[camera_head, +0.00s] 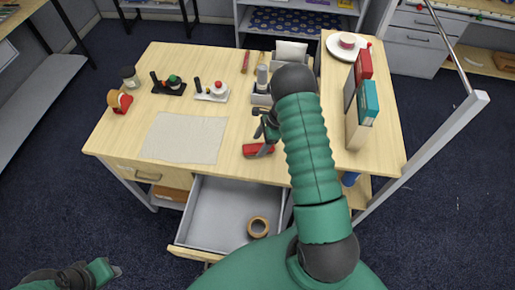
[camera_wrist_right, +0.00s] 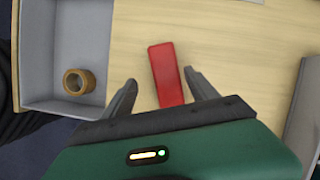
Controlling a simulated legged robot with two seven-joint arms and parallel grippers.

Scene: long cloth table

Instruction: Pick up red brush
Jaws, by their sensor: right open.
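The red brush, a plain red oblong block (camera_head: 258,150), lies on the wooden table near its front edge, just above the open drawer. It also shows in the right wrist view (camera_wrist_right: 166,75), lying flat and running between the two fingers. My right gripper (camera_head: 268,128) is over it, and in the right wrist view (camera_wrist_right: 162,90) its fingers are apart, one on each side of the block. The right finger looks closer to it than the left. My left gripper (camera_head: 112,270) is low at the bottom left, away from the table; its fingers are too small to read.
The open drawer (camera_head: 205,215) holds a tape roll (camera_head: 258,227). A pale cloth (camera_head: 186,137) lies left of the block. Upright binders (camera_head: 369,102) stand at the right, and a grey organiser (camera_head: 262,97) stands behind.

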